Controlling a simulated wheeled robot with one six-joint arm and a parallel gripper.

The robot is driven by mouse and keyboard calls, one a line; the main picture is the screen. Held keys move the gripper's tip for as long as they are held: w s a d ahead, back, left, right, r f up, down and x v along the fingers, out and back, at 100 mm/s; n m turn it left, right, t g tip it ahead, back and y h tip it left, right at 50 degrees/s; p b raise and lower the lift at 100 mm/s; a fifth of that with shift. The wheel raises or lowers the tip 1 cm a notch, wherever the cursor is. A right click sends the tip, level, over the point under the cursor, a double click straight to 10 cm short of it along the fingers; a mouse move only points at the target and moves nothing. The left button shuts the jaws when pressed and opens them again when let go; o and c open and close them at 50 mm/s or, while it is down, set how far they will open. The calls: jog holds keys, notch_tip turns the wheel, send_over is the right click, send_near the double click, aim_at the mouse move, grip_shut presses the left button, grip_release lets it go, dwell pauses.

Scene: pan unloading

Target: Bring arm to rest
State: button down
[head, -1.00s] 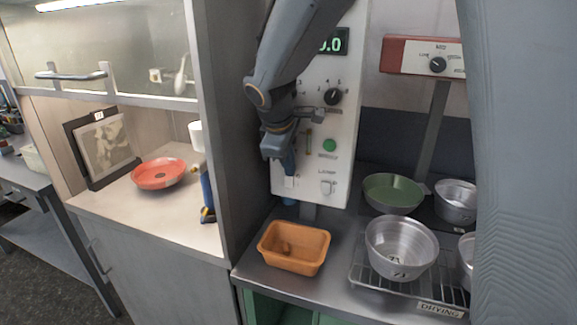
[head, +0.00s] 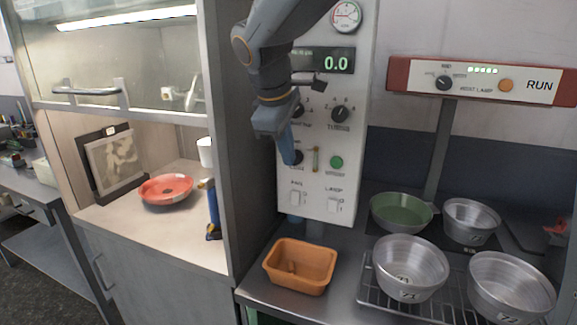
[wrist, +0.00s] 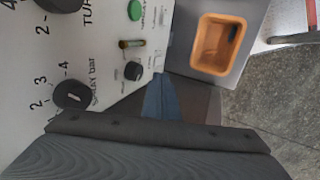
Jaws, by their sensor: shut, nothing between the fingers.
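My gripper (head: 290,158) points down in front of the white control panel (head: 345,190) in the head view. Its blue fingers are together with nothing between them. It hangs above the orange tub (head: 318,277), clear of it, and overlaps a black knob on the panel; I cannot tell whether it touches. In the wrist view my gripper (wrist: 160,98) shows as a narrow blue tip beside the panel, with the orange tub (wrist: 203,65) beyond it to the right.
Metal pans (head: 412,284) stand on a drying rack at the right, with a green pan (head: 402,213) behind. A red box (head: 480,83) with a RUN label is above them. The hood at left holds a red dish (head: 166,190). A grey partition (head: 240,150) stands left of the arm.

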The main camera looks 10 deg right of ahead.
dwell(0.3)
jog(key=s+d+f+m+g, duration=0.1)
jog(key=s+d+f+m, duration=0.2)
jog(key=s+f, duration=0.3)
jog(key=s+d+f+m+g+y, duration=0.1)
jog(key=s+d+f+m, duration=0.2)
jog(key=s+f+m, duration=0.2)
jog(key=s+d+f+m+g+y, duration=0.1)
jog(key=s+d+f+m, duration=0.2)
jog(key=s+f, duration=0.3)
jog(key=shift+s+d+f+m, duration=0.1)
jog(key=shift+f+m, duration=0.05)
jog(key=shift+f, duration=0.65)
jog(key=shift+s+d+f+m, duration=0.1)
jog(key=shift+s+f+m, duration=0.1)
jog(key=shift+f, duration=0.55)
jog(key=shift+s+d+f+m, duration=0.1)
jog(key=shift+f+m, duration=0.05)
jog(key=shift+f, duration=0.65)
